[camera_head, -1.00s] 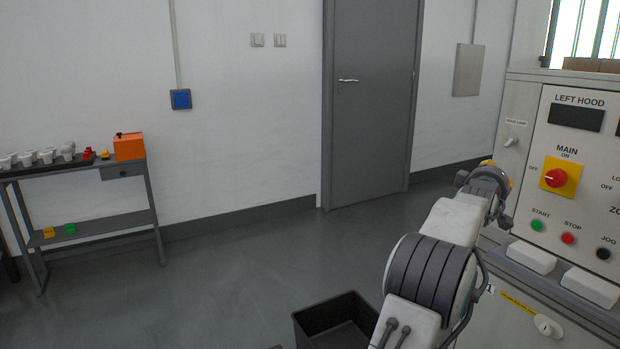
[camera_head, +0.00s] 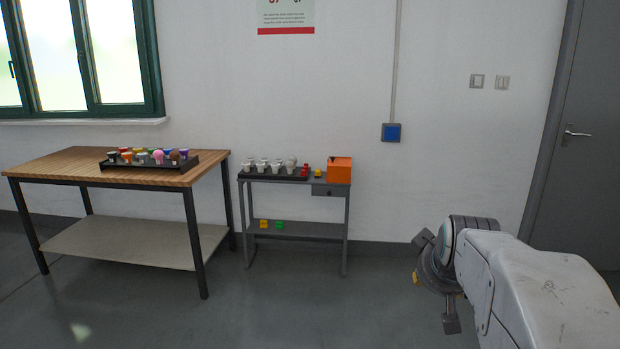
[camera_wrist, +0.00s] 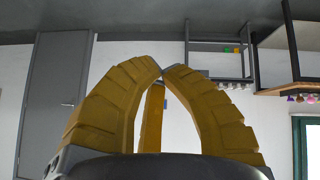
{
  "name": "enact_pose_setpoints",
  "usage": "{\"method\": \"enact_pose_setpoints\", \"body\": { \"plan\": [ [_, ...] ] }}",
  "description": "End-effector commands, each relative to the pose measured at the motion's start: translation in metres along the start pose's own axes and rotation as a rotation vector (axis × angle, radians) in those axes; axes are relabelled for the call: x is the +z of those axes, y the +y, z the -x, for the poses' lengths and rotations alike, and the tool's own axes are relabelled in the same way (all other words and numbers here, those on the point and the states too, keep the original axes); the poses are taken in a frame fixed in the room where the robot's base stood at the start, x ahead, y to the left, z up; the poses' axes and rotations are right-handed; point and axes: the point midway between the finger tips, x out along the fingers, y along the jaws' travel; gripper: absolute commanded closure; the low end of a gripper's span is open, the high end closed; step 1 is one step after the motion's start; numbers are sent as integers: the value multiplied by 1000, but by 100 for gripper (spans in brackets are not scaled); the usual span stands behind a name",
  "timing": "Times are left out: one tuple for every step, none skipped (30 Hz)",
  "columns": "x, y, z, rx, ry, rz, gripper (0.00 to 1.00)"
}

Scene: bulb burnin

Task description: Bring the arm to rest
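My arm reaches in from the lower right in the head view, bent, with its grey wrist end over open floor. The fingers are mostly hidden there behind the wrist. In the wrist view, the yellow ribbed fingers of my gripper (camera_wrist: 162,72) come together at their tips. A narrow yellow-orange strip shows between them, likely another finger. I see no object held. The wrist picture is upside down, with the floor at the top.
A wooden-topped table (camera_head: 65,168) with a black rack (camera_head: 113,165) of coloured bulbs stands left. A grey shelf stand (camera_head: 346,205) beside it holds white bulbs in a tray and an orange box (camera_head: 340,170). A grey door (camera_head: 588,150) is right. The floor between is clear.

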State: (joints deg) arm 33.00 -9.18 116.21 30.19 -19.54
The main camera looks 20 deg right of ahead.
Motion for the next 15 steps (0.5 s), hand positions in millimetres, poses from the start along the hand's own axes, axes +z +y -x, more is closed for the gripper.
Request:
{"method": "enact_pose_setpoints", "body": {
  "plan": [
    [-4, -27, 32, -59, -26, 20, 100],
    [2, -42, 44, -88, -46, 26, 100],
    [10, -60, 59, -126, -74, 36, 100],
    [16, -72, 70, -152, -94, 44, 100],
    [23, -83, 81, -176, -115, 53, 100],
    [33, -96, 95, -205, -143, 64, 100],
    [41, -104, 106, -225, -165, 73, 100],
    [48, -111, 115, -243, -184, 82, 100],
    [58, -120, 127, -265, -210, 94, 100],
    [66, -125, 136, -279, -229, 102, 100],
    [73, -129, 143, -291, -246, 110, 100],
    [82, -134, 153, -306, -268, 121, 100],
    [88, -137, 159, -315, -282, 128, 100],
    [95, -139, 165, -323, -297, 136, 100],
    [101, -142, 171, -332, -313, 143, 100]
  ]
}}
